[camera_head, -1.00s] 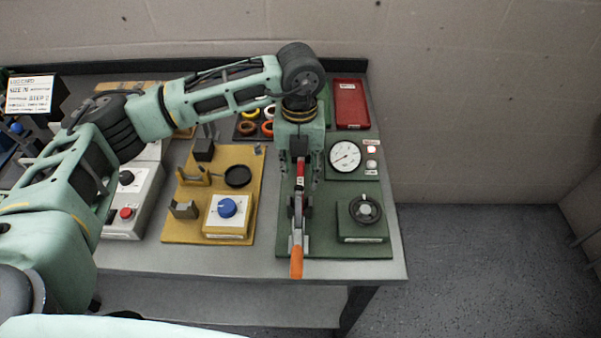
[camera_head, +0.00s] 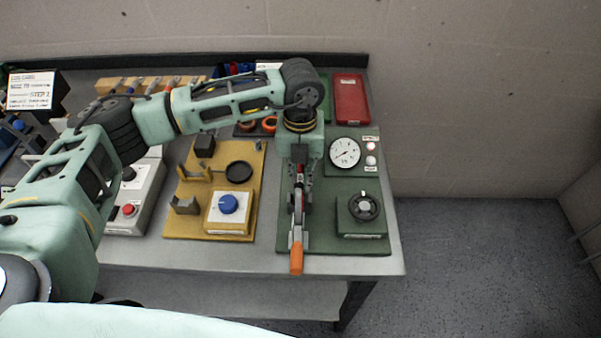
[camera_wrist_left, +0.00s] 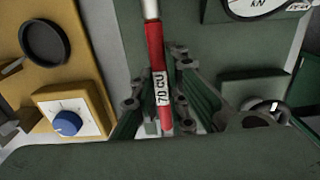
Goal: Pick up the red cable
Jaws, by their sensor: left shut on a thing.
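The red cable (camera_wrist_left: 154,50) shows in the left wrist view as a red sleeve with a white "70 CU" label and a pale upper end. It runs between the fingers of my left gripper (camera_wrist_left: 157,108), which is shut on it. In the head view my left gripper (camera_head: 300,186) points down over the green board (camera_head: 340,188), and only a little red shows at the fingers. An orange-handled lever (camera_head: 296,260) lies in line below the gripper, near the board's front edge. My right gripper is not in view.
A gauge (camera_head: 344,152) and a black dial (camera_head: 363,207) stand right of the gripper. A yellow board (camera_head: 190,225) with a blue knob (camera_head: 228,204) is to the left. A red tray (camera_head: 351,100) lies at the back right. The table's front edge is close.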

